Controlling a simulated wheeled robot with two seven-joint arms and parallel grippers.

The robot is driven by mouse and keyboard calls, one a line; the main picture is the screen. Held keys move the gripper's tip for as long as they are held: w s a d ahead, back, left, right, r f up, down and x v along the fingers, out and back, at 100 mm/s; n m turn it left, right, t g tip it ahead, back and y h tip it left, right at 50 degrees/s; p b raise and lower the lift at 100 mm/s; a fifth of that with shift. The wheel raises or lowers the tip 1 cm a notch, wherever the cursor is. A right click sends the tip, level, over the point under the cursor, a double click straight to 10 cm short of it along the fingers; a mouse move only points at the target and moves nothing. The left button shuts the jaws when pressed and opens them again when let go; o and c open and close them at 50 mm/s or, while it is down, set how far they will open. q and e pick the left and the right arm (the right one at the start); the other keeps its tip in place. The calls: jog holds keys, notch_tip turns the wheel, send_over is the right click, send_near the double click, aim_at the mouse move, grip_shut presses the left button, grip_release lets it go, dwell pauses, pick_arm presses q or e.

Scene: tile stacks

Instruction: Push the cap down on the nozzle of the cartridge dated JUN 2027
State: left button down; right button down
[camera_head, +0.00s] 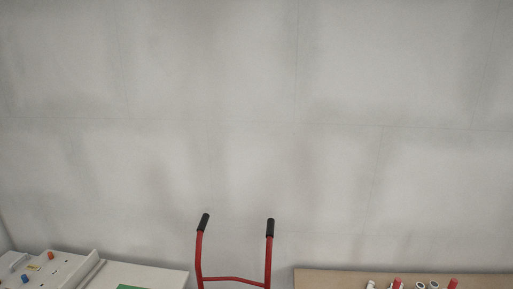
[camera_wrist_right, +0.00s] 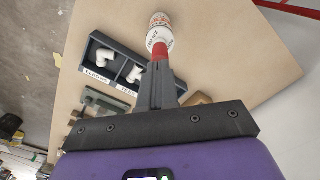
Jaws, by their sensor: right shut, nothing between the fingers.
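My right gripper (camera_wrist_right: 160,72) shows in the right wrist view, its two dark fingers shut together with nothing between them. Just past the fingertips is a red and white cartridge (camera_wrist_right: 157,37); its red part is close to or touching the tips, and I cannot tell which. It has printing on its white part, too small to read a date. In the head view several red and white items, probably cartridges (camera_head: 397,284), show at the bottom edge, cut off by the frame. Neither the cap nor the nozzle can be made out. My left gripper is not in view.
A dark two-compartment tray (camera_wrist_right: 113,66) with white pipe fittings stands on the wooden table (camera_wrist_right: 225,50), left of the fingers. The table is clear to the right. In the head view a red hand truck (camera_head: 233,279) stands between this table and a left table with a white device (camera_head: 45,268).

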jog(key=shift+r+p, duration=1.65)
jog(key=shift+r, duration=0.7)
jog(key=shift+r, duration=0.1)
